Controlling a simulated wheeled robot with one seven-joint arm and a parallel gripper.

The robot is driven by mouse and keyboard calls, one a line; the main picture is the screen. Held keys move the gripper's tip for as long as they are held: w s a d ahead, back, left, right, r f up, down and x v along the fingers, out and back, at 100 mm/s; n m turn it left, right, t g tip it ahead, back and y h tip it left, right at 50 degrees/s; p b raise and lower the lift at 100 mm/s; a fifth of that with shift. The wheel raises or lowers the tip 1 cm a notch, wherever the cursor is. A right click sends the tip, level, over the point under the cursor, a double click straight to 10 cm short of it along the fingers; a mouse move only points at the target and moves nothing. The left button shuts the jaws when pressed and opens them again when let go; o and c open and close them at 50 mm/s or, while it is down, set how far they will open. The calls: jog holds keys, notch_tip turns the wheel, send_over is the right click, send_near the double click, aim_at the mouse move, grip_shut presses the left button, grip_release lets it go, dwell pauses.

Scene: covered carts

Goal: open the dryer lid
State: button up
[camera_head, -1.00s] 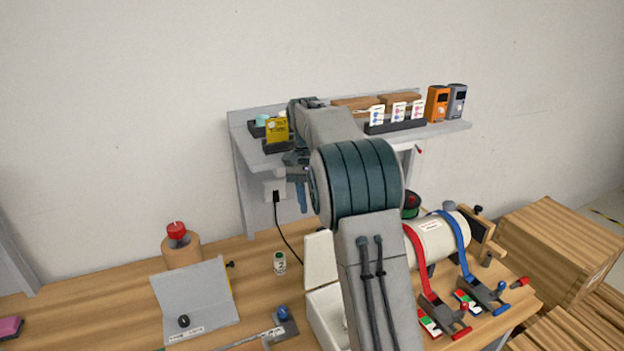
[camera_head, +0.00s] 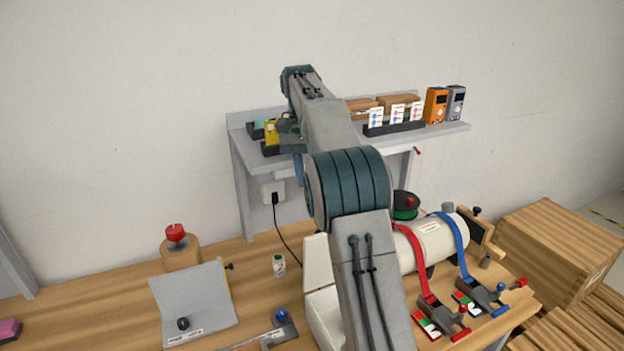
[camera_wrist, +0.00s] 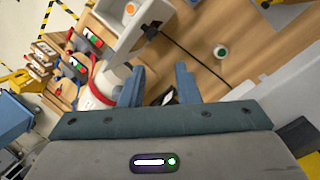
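A white box (camera_head: 322,315) with an upright cream panel (camera_head: 318,262) at its back stands on the bench, partly hidden behind my arm. I cannot tell for sure that it is the dryer. In the wrist view a pale open box (camera_wrist: 112,38) shows at the top. A white cylinder (camera_head: 428,245) with a red and a blue strap lies to its right and also shows in the wrist view (camera_wrist: 88,122). My gripper (camera_wrist: 160,85) is open and empty, with blue-grey fingers apart. In the head view its finger (camera_head: 299,170) is in front of the shelf, above the bench.
A grey shelf (camera_head: 446,129) with boxes, cards and two meters is behind my arm. A small white bottle (camera_head: 279,265), a grey folded sheet (camera_head: 192,301) and a red-knobbed wooden block (camera_head: 180,252) are on the bench. Wooden crates (camera_head: 560,245) stand at right.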

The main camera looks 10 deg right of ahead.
jog(key=shift+s+r, duration=0.1)
jog(key=shift+s, duration=0.05)
grip_shut()
jog(key=s+d+f+m+t+y+b, duration=0.1)
jog(key=s+d+f+m+t+b, duration=0.2)
jog(key=s, duration=0.5)
jog(key=s+f+m+t+b, duration=0.1)
jog(key=s+m+t+b, duration=0.15)
jog(key=s+t, duration=0.35)
jog(key=s+d+f+m+t+y+b, duration=0.15)
jog(key=s+m+t, duration=0.25)
jog(key=s, duration=0.5)
jog(key=w+r+b+x, duration=0.1)
jog(key=b+x, duration=0.4)
jog(key=x, duration=0.8)
jog(key=shift+w+r, duration=0.35)
jog(key=shift+w, duration=0.05)
